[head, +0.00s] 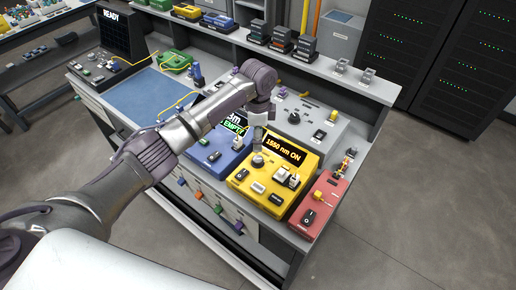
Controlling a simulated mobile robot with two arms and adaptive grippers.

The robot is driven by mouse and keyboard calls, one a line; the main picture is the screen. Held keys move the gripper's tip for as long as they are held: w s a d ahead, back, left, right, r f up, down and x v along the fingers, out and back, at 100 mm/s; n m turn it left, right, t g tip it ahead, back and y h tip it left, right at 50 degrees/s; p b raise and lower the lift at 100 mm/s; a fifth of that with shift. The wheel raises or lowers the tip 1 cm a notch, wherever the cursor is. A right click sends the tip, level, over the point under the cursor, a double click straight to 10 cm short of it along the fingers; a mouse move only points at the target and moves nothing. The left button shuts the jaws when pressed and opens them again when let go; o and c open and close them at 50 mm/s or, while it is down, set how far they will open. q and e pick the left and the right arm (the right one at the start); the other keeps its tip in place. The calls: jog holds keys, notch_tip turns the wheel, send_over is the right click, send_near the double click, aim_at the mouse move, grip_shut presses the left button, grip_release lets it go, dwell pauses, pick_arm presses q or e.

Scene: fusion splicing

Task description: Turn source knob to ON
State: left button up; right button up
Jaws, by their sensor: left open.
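The yellow source box (240,178) sits on the workbench near its front right. Its dark display (283,148) reads "1550 nm ON". The source knob (258,161) is a small dark knob on the box top, left of and below the display. My left arm reaches in from the left over the bench. My left gripper (258,139) points down just above the knob, small in the view and open. I cannot tell whether its fingertips touch the knob. My right gripper is not in view.
A blue box (213,155) with a display stands left of the yellow box, and a red box (316,211) stands right of it. A grey unit (305,120) lies behind. A blue mat (150,98) covers the bench's left part. Dark server racks (425,60) stand behind.

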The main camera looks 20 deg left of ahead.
pick_arm(q)
jog(key=shift+r, duration=1.45)
